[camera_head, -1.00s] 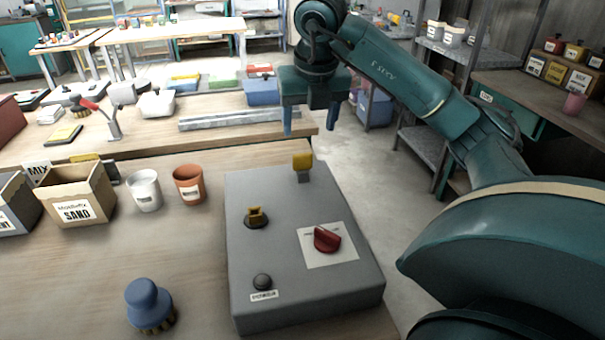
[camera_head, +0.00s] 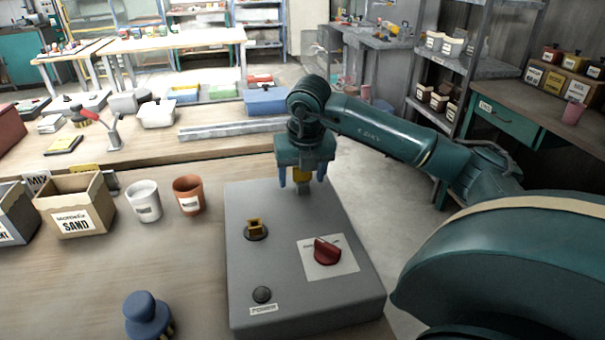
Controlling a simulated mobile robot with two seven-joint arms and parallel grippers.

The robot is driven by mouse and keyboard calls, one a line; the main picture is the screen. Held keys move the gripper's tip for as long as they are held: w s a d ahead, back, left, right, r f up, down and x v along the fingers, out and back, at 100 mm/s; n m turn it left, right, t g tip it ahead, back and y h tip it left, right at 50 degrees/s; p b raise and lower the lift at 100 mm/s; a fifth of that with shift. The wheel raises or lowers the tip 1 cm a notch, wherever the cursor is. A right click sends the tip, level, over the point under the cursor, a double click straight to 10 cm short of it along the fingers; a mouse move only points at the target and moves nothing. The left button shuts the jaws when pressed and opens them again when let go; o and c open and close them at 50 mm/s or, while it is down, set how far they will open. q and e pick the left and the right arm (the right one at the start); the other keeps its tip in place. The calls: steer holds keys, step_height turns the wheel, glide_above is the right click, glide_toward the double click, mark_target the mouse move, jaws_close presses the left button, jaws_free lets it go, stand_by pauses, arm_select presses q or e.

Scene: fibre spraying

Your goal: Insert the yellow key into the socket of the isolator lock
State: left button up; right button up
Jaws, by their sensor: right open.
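The grey isolator lock box (camera_head: 285,275) sits on the wooden bench. The yellow key (camera_head: 302,174) stands upright at the box's far edge, its grey lower part (camera_head: 303,188) showing below the yellow head. My right gripper (camera_head: 302,179) points down over the key, open, with one blue finger on each side of the yellow head. I cannot tell whether the fingers touch it. The socket (camera_head: 255,229), a square yellow collar on a dark round base, is nearer and to the left on the box top. My left gripper is not in view.
A red rotary switch (camera_head: 326,251) and a black knob (camera_head: 262,294) rise from the box top. Left of the box stand a terracotta pot (camera_head: 188,195), a white cup (camera_head: 144,201), a sand carton (camera_head: 75,207) and a blue-handled brush (camera_head: 147,312). Bare bench lies between them.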

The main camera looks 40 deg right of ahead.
steer(key=shift+c, duration=0.5)
steer(key=c, duration=0.9)
steer(key=shift+c, duration=0.2)
steer(key=shift+r, duration=0.1)
